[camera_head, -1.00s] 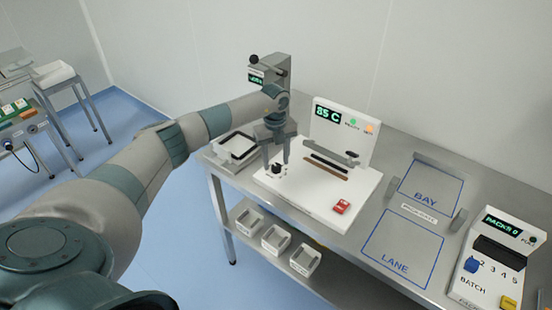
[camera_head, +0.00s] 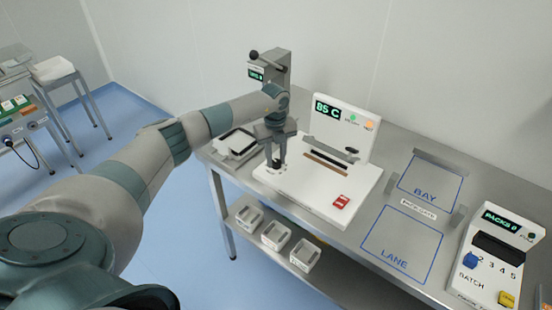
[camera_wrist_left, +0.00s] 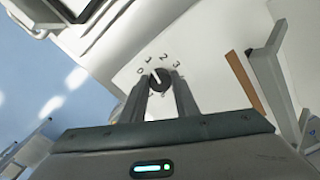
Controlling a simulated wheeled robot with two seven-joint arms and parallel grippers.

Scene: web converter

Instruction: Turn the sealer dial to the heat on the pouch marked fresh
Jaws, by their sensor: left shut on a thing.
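The sealer (camera_head: 300,190) is a white machine on the steel table, with a green display (camera_head: 327,108) that reads about 85 C. Its black dial (camera_wrist_left: 159,79) shows in the left wrist view, ringed by printed numbers, with 0, 1, 2 and 3 legible. The dial's white mark points up and to the left, between 0 and 1. My left gripper (camera_head: 276,163) reaches down over the sealer's left front corner. In the left wrist view its fingers (camera_wrist_left: 159,92) are shut on the dial. I cannot make out a pouch marked fresh. My right gripper is not in view.
A red switch (camera_head: 341,201) sits at the sealer's front right. A tray (camera_head: 237,143) and a lever post (camera_head: 270,70) stand left of and behind it. Several bins (camera_head: 276,235) are on the lower shelf. The BAY and LANE outlines (camera_head: 403,243) are empty.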

